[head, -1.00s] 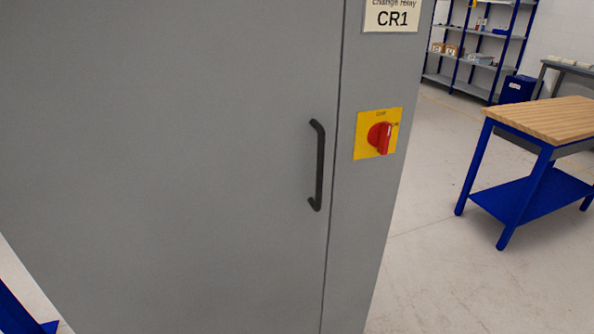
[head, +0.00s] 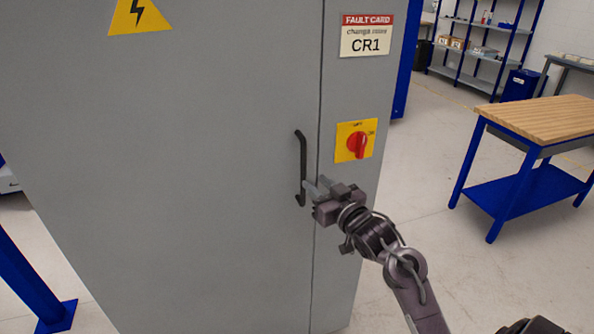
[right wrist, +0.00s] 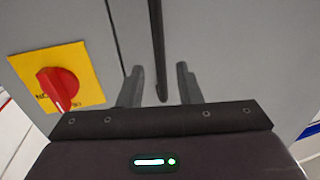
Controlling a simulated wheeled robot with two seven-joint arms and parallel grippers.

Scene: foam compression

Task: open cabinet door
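The grey cabinet door (head: 180,170) is shut, with a thin seam along its right edge. A black vertical bar handle (head: 301,160) is on the door near that seam. My right gripper (head: 309,188) is at the lower part of the handle, coming from the right. In the right wrist view its two fingers (right wrist: 160,75) are open, and the lower part of the handle (right wrist: 158,45) shows between them. The fingers are apart from the bar on both sides; how deep it lies between them is hard to tell. My left gripper is not in view.
A red rotary switch on a yellow plate (head: 355,141) is right of the seam, above my right gripper; it also shows in the right wrist view (right wrist: 60,85). A wooden-topped blue workbench (head: 540,120) stands at right. Blue shelves (head: 485,40) are behind. The floor between is clear.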

